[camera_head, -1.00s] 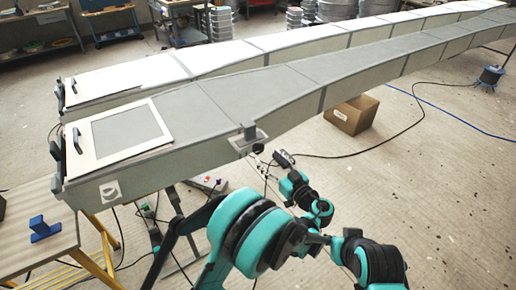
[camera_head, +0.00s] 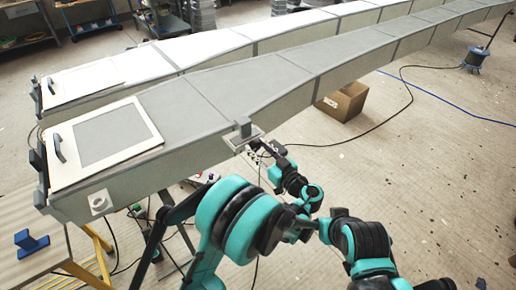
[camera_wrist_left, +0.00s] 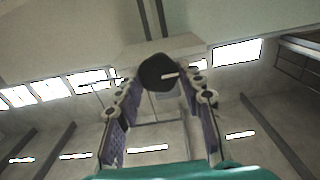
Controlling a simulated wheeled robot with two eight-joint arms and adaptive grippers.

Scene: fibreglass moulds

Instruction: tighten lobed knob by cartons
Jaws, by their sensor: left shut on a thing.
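The dark lobed knob (camera_wrist_left: 158,72) sits between the two fingers in the left wrist view, with a light streak on its face. In the head view it is small and mostly covered by my gripper, at the bracket (camera_head: 243,136) on the side of the nearer long grey mould (camera_head: 205,105). My left gripper (camera_head: 260,148) is at the knob, shut on it; its purple-padded fingers also show in the left wrist view (camera_wrist_left: 160,88). The knob's lobes are too dark to make out. My right gripper is not in view.
A second white mould (camera_head: 210,50) runs behind. A wooden table (camera_head: 30,262) with a blue block (camera_head: 30,243) is at the lower left. Black cables cross the floor; the floor at right is mostly clear.

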